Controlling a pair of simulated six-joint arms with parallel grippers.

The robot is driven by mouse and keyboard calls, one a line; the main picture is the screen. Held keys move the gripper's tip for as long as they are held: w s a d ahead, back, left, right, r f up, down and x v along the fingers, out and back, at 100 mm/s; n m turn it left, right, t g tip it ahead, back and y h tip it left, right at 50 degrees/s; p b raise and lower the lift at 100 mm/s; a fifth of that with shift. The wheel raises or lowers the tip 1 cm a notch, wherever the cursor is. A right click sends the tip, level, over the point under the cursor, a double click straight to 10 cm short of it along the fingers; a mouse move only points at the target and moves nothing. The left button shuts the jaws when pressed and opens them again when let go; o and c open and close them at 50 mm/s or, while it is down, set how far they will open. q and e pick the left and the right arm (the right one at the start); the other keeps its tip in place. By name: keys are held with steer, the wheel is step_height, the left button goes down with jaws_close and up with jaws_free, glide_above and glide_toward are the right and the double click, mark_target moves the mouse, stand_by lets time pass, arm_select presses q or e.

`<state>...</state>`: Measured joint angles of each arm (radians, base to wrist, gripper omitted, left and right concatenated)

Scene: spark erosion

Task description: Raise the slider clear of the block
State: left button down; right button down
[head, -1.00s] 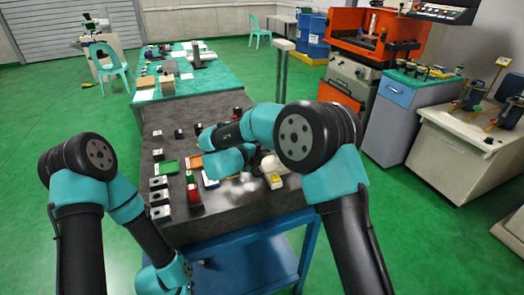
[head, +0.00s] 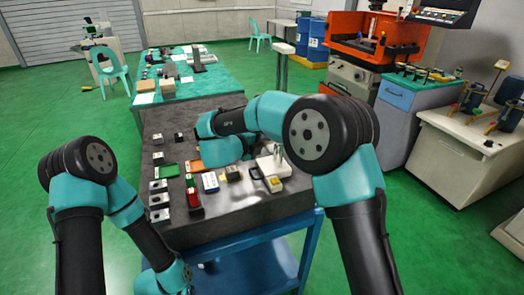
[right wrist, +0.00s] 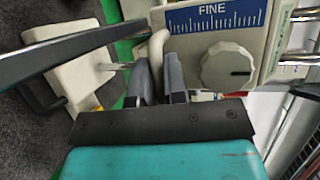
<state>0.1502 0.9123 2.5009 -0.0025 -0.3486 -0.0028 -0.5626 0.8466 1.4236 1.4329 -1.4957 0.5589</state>
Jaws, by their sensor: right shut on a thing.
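My right gripper (right wrist: 160,85) is shut on a cream curved bar (right wrist: 157,48) beside a cream housing. This housing, apparently the slider (right wrist: 186,48), carries a blue scale marked FINE and a round knob (right wrist: 228,65), with chrome rods at its right. In the head view, a cream stand (head: 273,164) with thin upright rods is just right of my right gripper, whose fingers are mostly hidden by my arm. A cream block-like piece (right wrist: 82,76) lies left of the fingers in the right wrist view; I cannot tell whether it touches the slider. My left gripper is outside the frames.
A dark bar (right wrist: 60,58) crosses the left of the right wrist view. The bench's front right is clear.

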steer(key=shift+r, duration=0.5)
steer(key=c, duration=1.5)
jaws_free()
steer(key=shift+o, duration=0.2)
steer(key=shift+a, duration=0.1)
steer(key=v, duration=1.7)
steer(key=shift+s, duration=0.1)
